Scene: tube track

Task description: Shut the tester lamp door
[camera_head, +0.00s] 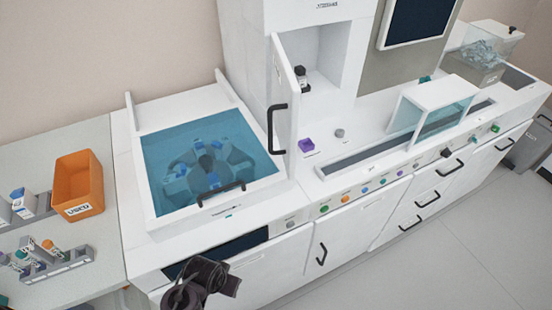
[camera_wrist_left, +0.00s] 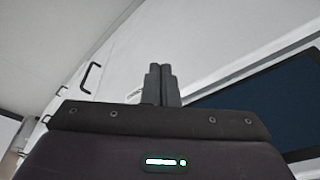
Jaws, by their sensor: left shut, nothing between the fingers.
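The tester lamp door (camera_head: 284,100) is a tall white panel with a black handle (camera_head: 277,129). In the head view it stands swung open at the left side of the white tester housing. My right gripper is not in view.
A centrifuge under a blue clear lid (camera_head: 212,155) with a black handle sits left of the door. An orange bin (camera_head: 79,183) and tube racks stand at the left.

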